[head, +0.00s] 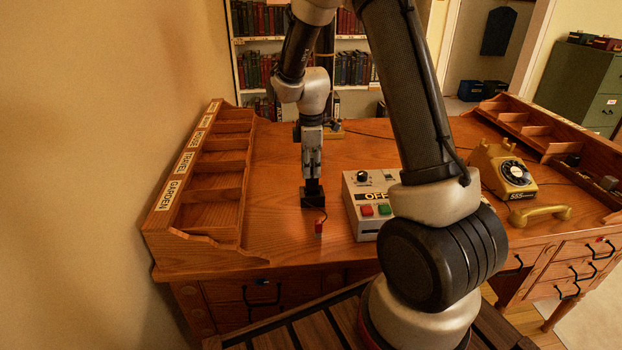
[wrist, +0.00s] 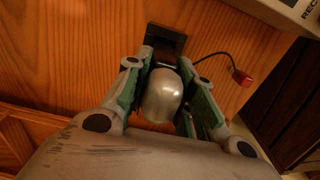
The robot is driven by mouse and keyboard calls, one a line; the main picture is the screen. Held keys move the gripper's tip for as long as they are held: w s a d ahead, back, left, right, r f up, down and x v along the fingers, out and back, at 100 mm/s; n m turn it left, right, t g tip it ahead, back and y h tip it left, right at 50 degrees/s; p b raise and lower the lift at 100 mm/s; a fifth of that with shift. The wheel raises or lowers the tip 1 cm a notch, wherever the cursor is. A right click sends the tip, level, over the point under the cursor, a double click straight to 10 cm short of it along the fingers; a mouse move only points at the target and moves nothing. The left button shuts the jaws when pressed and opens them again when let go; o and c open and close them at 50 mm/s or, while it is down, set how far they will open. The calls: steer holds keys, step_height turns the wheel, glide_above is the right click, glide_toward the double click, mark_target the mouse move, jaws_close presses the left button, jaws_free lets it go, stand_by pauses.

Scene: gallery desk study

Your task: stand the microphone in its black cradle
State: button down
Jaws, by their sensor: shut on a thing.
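My gripper (head: 312,176) points straight down over the left-middle part of the desk. In the wrist view its fingers (wrist: 163,64) are shut on the microphone (wrist: 161,97), whose rounded silver head shows between them. The black cradle (head: 313,200) stands on the desk directly below my gripper; it also shows in the wrist view (wrist: 174,37) just beyond the fingertips. The microphone's lower end is at or over the cradle. The fingers hide where they meet, so I cannot tell whether it is seated.
A thin dark cable runs from near the cradle to a small red piece (head: 319,226). A grey control box (head: 353,205) with red and green buttons stands close on the right. A labelled wooden sorter (head: 215,183) lines the left edge. A yellow telephone (head: 500,170) sits further right.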

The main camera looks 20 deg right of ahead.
mark_target(312, 184)
steer(key=shift+f, duration=1.7)
steer(key=shift+f, duration=0.15)
steer(key=c, duration=1.2)
jaws_free()
